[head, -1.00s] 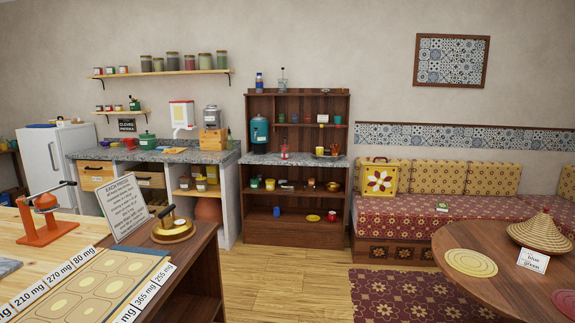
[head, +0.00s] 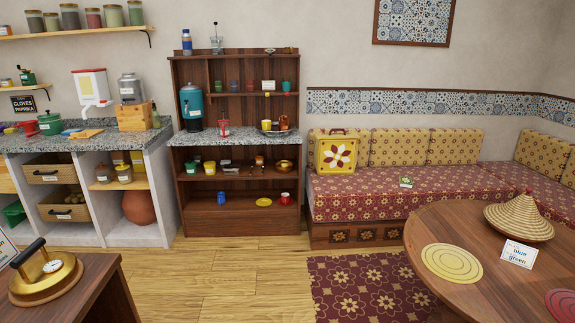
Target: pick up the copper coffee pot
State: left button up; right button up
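No copper coffee pot can be made out for certain. Neither of my grippers is in view.
A round table (head: 490,270) with a woven cone lid (head: 519,218) is at the right. Wooden floor (head: 225,270) is open before the shelf unit. A patterned rug (head: 365,285) lies right of centre.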

aim_at(284, 125)
jog(key=i, duration=4.45)
jog(key=z, duration=1.15)
